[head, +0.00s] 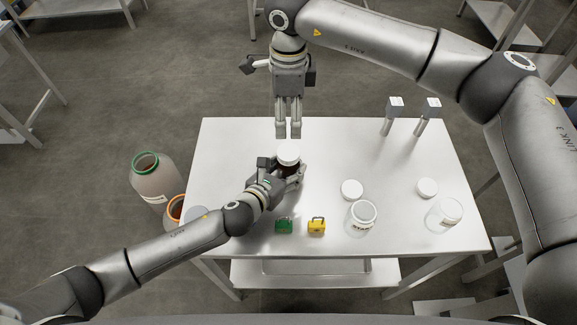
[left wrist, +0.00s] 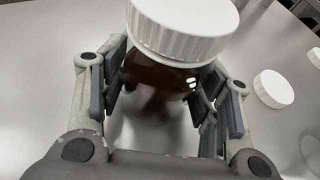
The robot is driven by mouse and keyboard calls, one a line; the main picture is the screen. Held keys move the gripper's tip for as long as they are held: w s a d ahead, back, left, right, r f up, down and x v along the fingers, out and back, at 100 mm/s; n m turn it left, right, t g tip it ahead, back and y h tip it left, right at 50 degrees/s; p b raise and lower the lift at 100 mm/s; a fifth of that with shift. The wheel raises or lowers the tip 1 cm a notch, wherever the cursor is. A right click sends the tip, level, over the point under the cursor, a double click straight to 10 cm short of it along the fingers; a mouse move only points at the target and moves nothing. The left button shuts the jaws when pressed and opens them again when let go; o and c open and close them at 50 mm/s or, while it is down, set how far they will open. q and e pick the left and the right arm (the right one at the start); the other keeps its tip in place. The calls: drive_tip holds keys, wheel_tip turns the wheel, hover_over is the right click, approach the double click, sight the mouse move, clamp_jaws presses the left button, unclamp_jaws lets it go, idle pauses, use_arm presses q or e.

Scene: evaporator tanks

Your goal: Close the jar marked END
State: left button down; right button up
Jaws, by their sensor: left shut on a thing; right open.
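A brown jar (left wrist: 155,85) with a white ribbed lid (head: 288,152) on top stands upright near the table's back left. My left gripper (head: 291,178) is shut around the jar's body from the front, one finger on each side in the left wrist view. My right gripper (head: 288,134) points down just beyond and above the lid, open and empty, apart from it. The lid (left wrist: 183,28) sits over the jar's mouth; I cannot tell how tight it is. Two clear jars, one in the middle (head: 361,218) and one at right (head: 444,213), stand uncovered. I cannot read an END mark.
Loose white lids lie behind the clear jars, one at middle (head: 352,189), one at right (head: 427,187). Green (head: 284,226) and yellow (head: 317,226) padlock-like blocks sit at the front. Two grey-handled tools (head: 391,115) stand at back right. Large containers (head: 152,180) stand on the floor at left.

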use_arm(q)
drive_tip(key=shift+c, duration=1.9)
unclamp_jaws()
drive_tip(key=v, duration=1.2)
drive_tip(key=shift+f, duration=0.1)
